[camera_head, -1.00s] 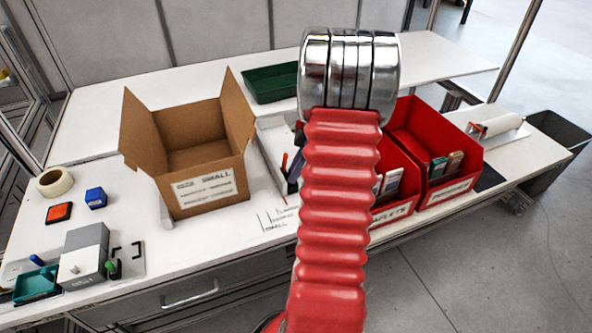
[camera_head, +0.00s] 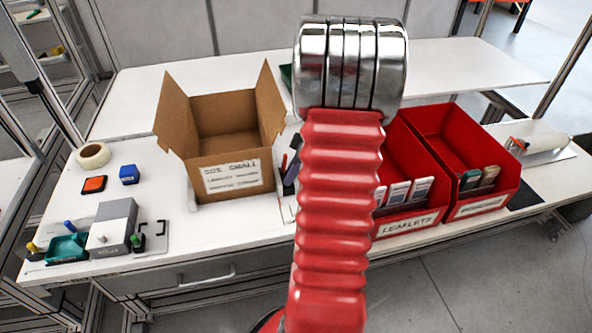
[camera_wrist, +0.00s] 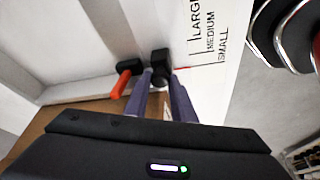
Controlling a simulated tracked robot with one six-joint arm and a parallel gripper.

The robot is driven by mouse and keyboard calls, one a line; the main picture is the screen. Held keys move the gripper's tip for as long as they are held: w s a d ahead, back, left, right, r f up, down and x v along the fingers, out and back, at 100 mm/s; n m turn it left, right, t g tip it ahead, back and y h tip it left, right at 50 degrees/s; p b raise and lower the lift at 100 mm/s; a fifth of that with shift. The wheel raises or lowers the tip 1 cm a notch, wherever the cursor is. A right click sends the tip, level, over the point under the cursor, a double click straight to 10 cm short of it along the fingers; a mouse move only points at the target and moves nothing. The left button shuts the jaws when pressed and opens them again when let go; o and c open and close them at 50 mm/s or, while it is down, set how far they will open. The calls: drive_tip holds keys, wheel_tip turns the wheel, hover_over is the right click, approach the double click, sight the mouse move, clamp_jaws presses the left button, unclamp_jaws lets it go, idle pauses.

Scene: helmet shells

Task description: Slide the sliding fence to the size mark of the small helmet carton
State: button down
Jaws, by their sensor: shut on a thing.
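The small helmet carton (camera_head: 228,162), open-topped brown cardboard with a "SIZE SMALL" label, stands on the white bench. In the wrist view my gripper (camera_wrist: 160,76) has its two purple fingers closed around a black knob (camera_wrist: 160,58), which I take to be the sliding fence's. The fence itself is hard to tell from the white surfaces. A thin red pointer shows just right of the knob, near the size marks (camera_wrist: 210,45) LARGE, MEDIUM and SMALL. It looks close to the SMALL line; exact alignment is unclear. In the head view my arm hides most of this area.
An orange-handled part (camera_wrist: 121,82) lies just left of my fingers. Red bins (camera_head: 465,160) with leaflets stand to the right of my arm. A tape roll (camera_head: 93,155), an orange pad (camera_head: 94,184), a blue block (camera_head: 129,174) and a grey block device (camera_head: 112,228) stand left.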

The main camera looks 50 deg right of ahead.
drive_tip(key=shift+w+a, duration=0.15)
drive_tip(key=shift+a, duration=0.1)
drive_tip(key=c, duration=1.5)
unclamp_jaws()
drive_tip(key=shift+d, duration=0.1)
drive_tip(key=v, duration=1.3)
drive_tip(key=shift+s+r, duration=0.25)
drive_tip(key=shift+r, duration=0.05)
